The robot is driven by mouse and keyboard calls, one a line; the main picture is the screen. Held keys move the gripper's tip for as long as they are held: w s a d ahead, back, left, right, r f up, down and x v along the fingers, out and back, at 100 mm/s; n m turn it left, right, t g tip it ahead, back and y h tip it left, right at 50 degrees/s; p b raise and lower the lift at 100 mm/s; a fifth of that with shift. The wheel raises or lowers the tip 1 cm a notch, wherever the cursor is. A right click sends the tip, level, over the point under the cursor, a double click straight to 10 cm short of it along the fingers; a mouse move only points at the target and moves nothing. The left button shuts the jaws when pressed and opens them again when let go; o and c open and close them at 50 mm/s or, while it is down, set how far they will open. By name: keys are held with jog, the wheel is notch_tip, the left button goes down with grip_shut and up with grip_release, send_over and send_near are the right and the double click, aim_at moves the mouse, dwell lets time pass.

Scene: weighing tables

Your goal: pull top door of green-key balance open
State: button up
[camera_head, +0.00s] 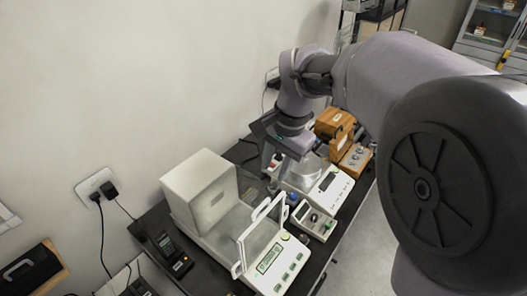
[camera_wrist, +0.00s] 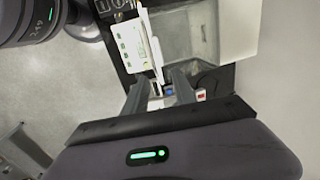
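The green-key balance (camera_head: 270,262) stands on the dark bench, with a white rear housing (camera_head: 200,185) and a clear glass chamber with a white-edged frame (camera_head: 240,250) at the front. A white handle-like loop (camera_head: 262,208) shows at its upper right edge; I cannot tell clearly which panel is the top door. The balance also shows in the wrist view (camera_wrist: 130,42), with its green keys and glass. My gripper (camera_head: 288,160) is behind and right of the balance, apart from it. In the wrist view its two fingers (camera_wrist: 160,82) are spread, with nothing held between them.
A second balance (camera_head: 328,190) with a round pan stands right of the green-key balance. A small white device (camera_head: 313,222) sits between them. Wooden boxes (camera_head: 335,122) stand behind. A black handset (camera_head: 172,254) lies at left. The wall rises behind the bench.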

aim_at(264, 203)
jog(key=f+b, duration=0.1)
jog(key=f, duration=0.4)
jog(key=w+a+f+b, duration=0.1)
jog(key=f, duration=0.3)
jog(key=w+a+f+b, duration=0.1)
jog(key=f, duration=0.4)
jog(key=shift+a+f, duration=0.15)
jog(key=shift+f, duration=0.15)
grip_shut()
dwell(0.5)
